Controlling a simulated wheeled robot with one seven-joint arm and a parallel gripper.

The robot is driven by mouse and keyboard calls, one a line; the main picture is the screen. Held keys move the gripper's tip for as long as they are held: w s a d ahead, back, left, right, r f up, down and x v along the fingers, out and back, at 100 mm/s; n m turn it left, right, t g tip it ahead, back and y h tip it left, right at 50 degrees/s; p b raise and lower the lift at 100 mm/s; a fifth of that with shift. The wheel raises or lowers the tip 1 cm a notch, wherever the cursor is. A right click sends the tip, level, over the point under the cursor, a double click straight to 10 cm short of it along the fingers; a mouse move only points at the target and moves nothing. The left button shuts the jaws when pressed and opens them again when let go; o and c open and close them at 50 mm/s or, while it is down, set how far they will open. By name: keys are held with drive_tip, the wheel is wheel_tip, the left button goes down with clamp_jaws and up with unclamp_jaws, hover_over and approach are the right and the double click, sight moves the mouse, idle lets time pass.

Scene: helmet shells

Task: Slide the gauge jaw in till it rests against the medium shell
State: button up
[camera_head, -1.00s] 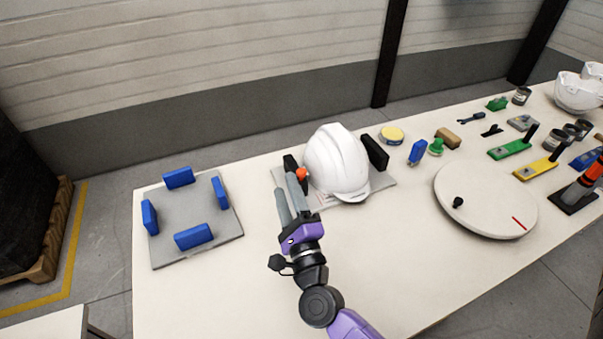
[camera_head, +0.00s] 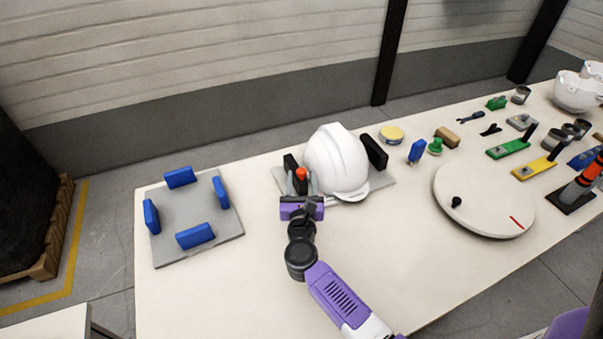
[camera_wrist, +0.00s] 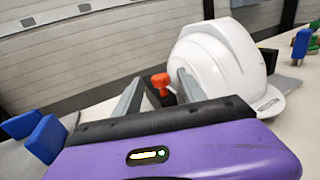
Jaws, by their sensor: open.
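The medium shell (camera_head: 337,160), a white helmet, sits on the gauge's grey plate (camera_head: 378,184). A fixed black jaw (camera_head: 374,152) stands at its right. The sliding black jaw (camera_head: 290,163) stands at its left, with an orange-red knob (camera_head: 302,174) on its near side. I cannot tell whether this jaw touches the shell. My gripper (camera_head: 302,183) is open, its two grey fingers one on each side of the knob. In the wrist view the knob (camera_wrist: 160,80) shows between my fingers (camera_wrist: 160,92), with the shell (camera_wrist: 218,62) just right. Contact with the knob cannot be told.
A grey plate with blue blocks (camera_head: 195,236) lies to the left. A round white turntable (camera_head: 484,200) with a black knob lies to the right. A yellow-lidded tin (camera_head: 391,134), green and yellow tools and more white shells (camera_head: 577,92) stand further right. The front table is clear.

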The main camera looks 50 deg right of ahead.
drive_tip(key=shift+x, duration=1)
drive_tip(key=shift+c, duration=0.2)
clamp_jaws()
idle(0.6)
